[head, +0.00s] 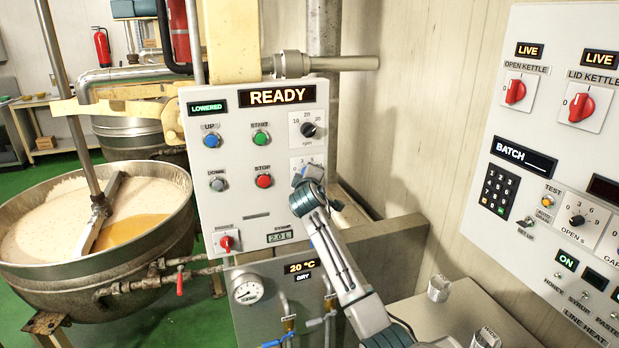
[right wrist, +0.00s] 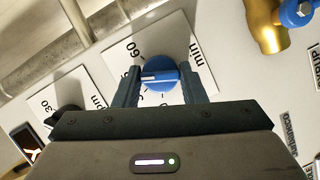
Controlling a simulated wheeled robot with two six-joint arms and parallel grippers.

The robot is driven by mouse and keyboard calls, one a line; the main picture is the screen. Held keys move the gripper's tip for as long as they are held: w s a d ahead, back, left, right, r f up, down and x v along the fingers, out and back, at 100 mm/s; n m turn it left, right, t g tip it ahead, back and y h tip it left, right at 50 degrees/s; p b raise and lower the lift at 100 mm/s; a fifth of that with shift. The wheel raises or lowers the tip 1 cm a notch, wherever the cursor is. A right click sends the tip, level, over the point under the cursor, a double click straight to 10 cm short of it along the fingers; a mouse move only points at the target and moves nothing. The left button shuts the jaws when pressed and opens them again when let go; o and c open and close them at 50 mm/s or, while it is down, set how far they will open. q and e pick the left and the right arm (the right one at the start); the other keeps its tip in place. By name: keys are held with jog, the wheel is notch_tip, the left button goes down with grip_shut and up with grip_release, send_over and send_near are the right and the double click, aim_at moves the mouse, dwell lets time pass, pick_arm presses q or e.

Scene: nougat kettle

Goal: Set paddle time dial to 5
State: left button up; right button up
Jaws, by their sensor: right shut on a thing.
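The paddle time dial is a blue knob (right wrist: 158,75) with a white pointer line, on a white square plate (right wrist: 180,32) marked "min" and "60". In the right wrist view it sits between my right gripper's two dark fingers, which are closed on its sides. The pointer lies toward the left of that view; the small scale figures near it are partly hidden, so I cannot read the setting. In the head view my right gripper (head: 306,178) is at the panel's right edge and covers most of the dial plate (head: 297,162). My left gripper is not in view.
The panel (head: 227,170) also carries a black rpm dial (head: 308,130), green start (head: 260,138) and red stop (head: 264,181) buttons, and a "READY" display (head: 277,95). A kettle (head: 150,240) stands left. Another control panel (head: 530,130) is at right.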

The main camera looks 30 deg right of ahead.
jog(key=o, duration=1)
jog(key=shift+s, duration=0.1)
jog(key=b+v, duration=0.4)
jog(key=v, duration=0.6)
jog(key=shift+s+a, duration=0.2)
jog(key=shift+a, duration=0.05)
